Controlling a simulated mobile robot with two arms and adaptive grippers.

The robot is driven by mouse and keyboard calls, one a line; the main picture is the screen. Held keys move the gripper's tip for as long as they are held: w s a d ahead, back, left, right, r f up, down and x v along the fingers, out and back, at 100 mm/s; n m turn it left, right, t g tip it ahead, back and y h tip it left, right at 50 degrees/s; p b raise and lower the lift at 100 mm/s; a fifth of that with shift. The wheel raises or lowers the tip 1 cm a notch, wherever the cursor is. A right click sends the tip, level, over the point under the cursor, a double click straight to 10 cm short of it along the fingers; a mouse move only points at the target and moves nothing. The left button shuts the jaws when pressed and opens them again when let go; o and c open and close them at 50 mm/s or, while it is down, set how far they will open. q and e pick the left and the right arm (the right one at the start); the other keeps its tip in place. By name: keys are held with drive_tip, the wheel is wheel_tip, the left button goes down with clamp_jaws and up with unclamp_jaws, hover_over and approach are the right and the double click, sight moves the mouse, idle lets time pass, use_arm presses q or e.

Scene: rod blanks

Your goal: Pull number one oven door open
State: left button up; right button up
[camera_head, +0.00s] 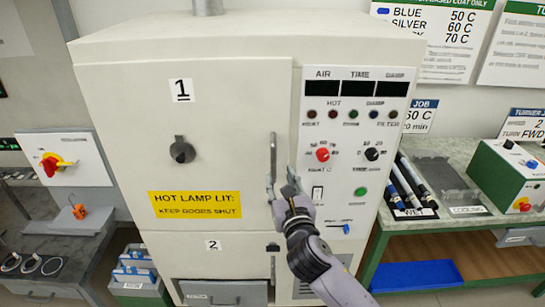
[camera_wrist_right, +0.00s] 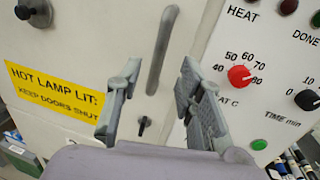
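The number one oven door (camera_head: 225,115) is the upper cream door of the oven, marked "1", and looks shut. Its upright grey bar handle (camera_head: 273,158) is at its right edge; the handle also shows in the right wrist view (camera_wrist_right: 163,45). My right gripper (camera_head: 281,180) is at the lower part of the handle, with fingers spread and nothing gripped. In the wrist view (camera_wrist_right: 160,75) the handle's lower end shows between the two fingertips; I cannot tell whether it is between them in depth. My left gripper is not in view.
A control panel (camera_head: 350,135) with knobs and buttons is right of the handle, close to my right gripper. The number two door (camera_head: 213,257) is below. A bench (camera_head: 465,217) with dark rods stands at right. A dark round knob (camera_head: 181,151) sits on the upper door.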

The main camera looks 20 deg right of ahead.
sight(274, 162)
drive_tip(key=w, duration=0.5)
drive_tip(key=w+p, duration=0.1)
drive_tip(key=w, duration=0.2)
drive_tip(key=shift+w+d, duration=0.3)
drive_tip(key=shift+d, duration=0.05)
clamp_jaws()
idle(0.4)
